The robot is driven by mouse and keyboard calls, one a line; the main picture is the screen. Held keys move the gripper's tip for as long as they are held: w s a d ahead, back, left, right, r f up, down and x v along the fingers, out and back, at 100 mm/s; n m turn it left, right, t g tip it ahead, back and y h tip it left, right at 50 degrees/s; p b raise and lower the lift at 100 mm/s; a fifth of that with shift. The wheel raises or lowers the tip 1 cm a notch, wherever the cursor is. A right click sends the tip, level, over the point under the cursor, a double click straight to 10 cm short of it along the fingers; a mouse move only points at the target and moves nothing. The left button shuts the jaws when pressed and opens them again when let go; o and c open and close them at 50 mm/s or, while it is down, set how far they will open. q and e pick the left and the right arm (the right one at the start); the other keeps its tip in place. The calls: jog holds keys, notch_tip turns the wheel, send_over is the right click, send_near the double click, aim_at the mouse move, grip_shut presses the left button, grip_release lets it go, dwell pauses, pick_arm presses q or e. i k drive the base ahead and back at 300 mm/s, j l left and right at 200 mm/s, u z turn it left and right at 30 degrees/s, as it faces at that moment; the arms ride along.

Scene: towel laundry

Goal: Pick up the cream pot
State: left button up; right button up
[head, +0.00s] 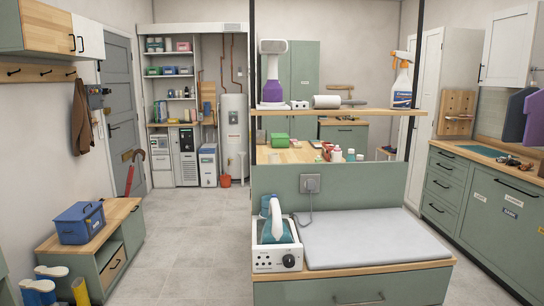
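I cannot make out a cream pot for certain in the head view. Several small bottles and pots (337,155), white, pink and dark, stand close together on the wooden worktop (293,156) behind the ironing unit. They are too small to tell apart, and the panel in front partly hides that worktop. Neither of my grippers is in view.
A green unit (352,290) with a grey pad (375,240) and a steam iron station (275,258) stands in front. Its shelf (365,111) holds a spray bottle (402,85) and a purple-and-white appliance (272,75). The floor (185,240) at left is clear.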

aim_at(273, 158)
jog(key=i+l, duration=0.15)
jog(key=i, duration=0.3)
jog(key=i+l, duration=0.1)
jog(key=i, duration=0.3)
jog(key=i+l+u, duration=0.1)
jog(key=i, duration=0.35)
jog(key=i+l, duration=0.25)
jog(key=i, duration=0.2)
jog(key=j+z, duration=0.1)
jog(key=j, duration=0.5)
jog(key=k+j, duration=0.1)
jog(key=j, duration=0.55)
jog(key=j+z, duration=0.15)
jog(key=j, duration=0.45)
jog(key=i+j+z, duration=0.1)
jog(key=j, duration=0.25)
jog(key=i+j, duration=0.3)
jog(key=i+j+z, duration=0.15)
jog(key=j, duration=0.25)
jog(key=i+j+z, duration=0.1)
jog(key=j, duration=0.3)
jog(key=i+j+z, duration=0.2)
jog(key=i+j, duration=0.7)
jog(key=i+j+z, duration=0.2)
jog(key=i+j, duration=0.75)
jog(key=j, duration=0.1)
